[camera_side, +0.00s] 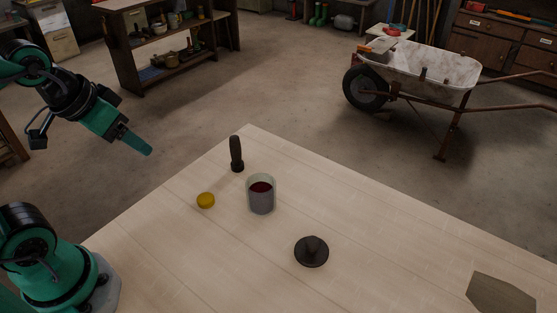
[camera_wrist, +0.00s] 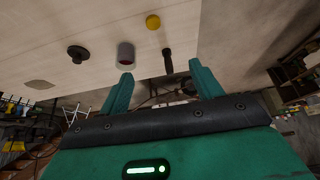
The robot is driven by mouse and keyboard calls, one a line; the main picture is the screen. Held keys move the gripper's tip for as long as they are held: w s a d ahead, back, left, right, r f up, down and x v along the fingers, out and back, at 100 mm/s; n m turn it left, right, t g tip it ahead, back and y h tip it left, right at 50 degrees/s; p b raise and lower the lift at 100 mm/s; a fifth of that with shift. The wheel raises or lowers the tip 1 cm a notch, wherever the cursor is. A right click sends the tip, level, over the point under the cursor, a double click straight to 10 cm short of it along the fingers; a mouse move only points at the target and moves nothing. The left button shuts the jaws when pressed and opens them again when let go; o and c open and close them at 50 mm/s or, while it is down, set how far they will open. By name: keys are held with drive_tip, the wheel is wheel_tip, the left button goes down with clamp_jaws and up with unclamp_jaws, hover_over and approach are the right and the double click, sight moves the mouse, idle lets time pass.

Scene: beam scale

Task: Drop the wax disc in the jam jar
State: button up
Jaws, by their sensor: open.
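The wax disc, a small round yellow piece (camera_side: 206,200), lies on the table to the left of the jam jar. It also shows in the wrist view (camera_wrist: 153,22). The jam jar (camera_side: 261,197) stands upright and open at the top, with dark red contents visible inside; it appears in the wrist view too (camera_wrist: 125,54). My gripper (camera_side: 139,146) is raised at the left, well away from both, and holds nothing. In the wrist view its two green fingers (camera_wrist: 163,80) are spread apart.
A dark upright handle-like object (camera_side: 236,154) stands behind the disc and jar. A black round lid-like piece with a knob (camera_side: 311,252) lies in front of the jar. A flat brownish-grey piece (camera_side: 501,294) is at the right. The table between them is clear.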

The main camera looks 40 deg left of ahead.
drive_tip(key=shift+w, duration=0.1)
drive_tip(key=n+g, duration=0.2)
drive_tip(key=g, duration=0.3)
hover_over(205, 198)
wheel_tip(205, 198, down, 16)
drive_tip(key=shift+w+f+g, duration=0.2)
drive_tip(key=shift+f+g, duration=0.1)
drive_tip(key=shift+f, duration=0.1)
drive_tip(key=shift+s+f, duration=0.2)
drive_tip(key=shift+f, duration=3.7)
drive_tip(key=c, duration=1.1)
